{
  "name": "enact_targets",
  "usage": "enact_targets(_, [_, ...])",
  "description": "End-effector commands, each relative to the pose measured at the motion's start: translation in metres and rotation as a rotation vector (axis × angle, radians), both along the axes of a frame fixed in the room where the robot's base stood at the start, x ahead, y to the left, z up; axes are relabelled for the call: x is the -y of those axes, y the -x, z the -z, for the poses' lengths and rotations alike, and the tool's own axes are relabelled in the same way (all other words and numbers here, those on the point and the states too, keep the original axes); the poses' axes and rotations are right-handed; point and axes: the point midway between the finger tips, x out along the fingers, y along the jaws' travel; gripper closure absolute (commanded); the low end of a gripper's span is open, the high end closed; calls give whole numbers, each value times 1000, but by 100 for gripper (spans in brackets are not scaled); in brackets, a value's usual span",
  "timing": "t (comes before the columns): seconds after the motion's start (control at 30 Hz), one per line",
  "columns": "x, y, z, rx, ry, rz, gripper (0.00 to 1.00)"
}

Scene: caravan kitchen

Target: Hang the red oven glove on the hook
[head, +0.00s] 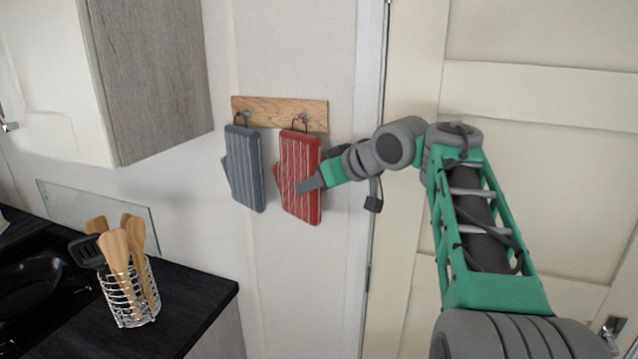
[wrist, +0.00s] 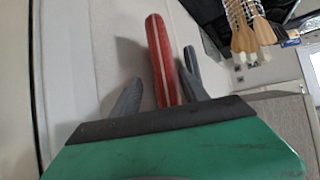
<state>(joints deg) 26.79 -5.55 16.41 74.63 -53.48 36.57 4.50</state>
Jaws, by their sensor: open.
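The red striped oven glove (head: 300,165) hangs against the wall from the right hook (head: 304,118) of a wooden rack; its loop appears to be over the hook. My gripper (head: 309,184) is at the glove's lower right side, with a finger in front of its face. In the wrist view the red glove (wrist: 161,55) shows edge-on between my two spread fingers. The jaws are open, and I cannot tell whether either finger touches the glove.
A grey striped glove (head: 245,165) hangs on the left hook, close beside the red one. The wooden rack (head: 270,112) is on the wall. A utensil holder (head: 130,295) stands on the dark counter (head: 200,300). A cabinet (head: 155,80) is at upper left; a cream door (head: 530,110) is at right.

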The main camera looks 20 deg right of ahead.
Motion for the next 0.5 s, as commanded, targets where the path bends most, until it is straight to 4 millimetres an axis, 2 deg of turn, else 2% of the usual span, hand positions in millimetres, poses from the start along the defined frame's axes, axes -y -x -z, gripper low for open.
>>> enact_targets(0.23, [6, 7, -6, 3, 1, 3, 48])
enact_targets(0.5, [25, 47, -36, 2, 1, 5, 48])
